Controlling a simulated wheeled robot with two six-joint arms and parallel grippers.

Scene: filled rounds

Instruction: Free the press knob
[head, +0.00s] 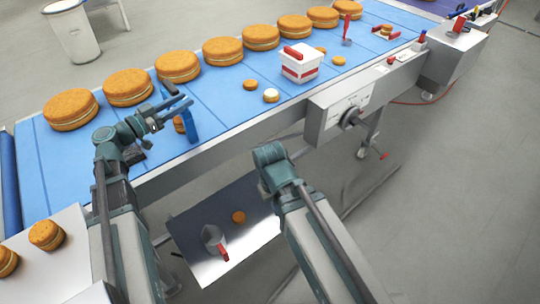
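A dark round knob (350,117) sticks out from the front of a grey control box (328,132) on the near side of the conveyor. I cannot tell whether anything jams it. My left gripper (181,95) is over the near left part of the belt, well to the left of the knob. A blue upright piece (191,122) shows right at its fingers, and I cannot tell whether they grip it. A small orange round (179,124) is partly hidden behind that piece. My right arm ends left of and below the box, and its fingers do not show.
The blue belt (225,105) carries a row of large filled rounds (178,66), several small rounds and a white tub (300,66) with a red handle. Below, a metal tray (195,262) holds a grey scoop (212,238) and an orange round (238,217).

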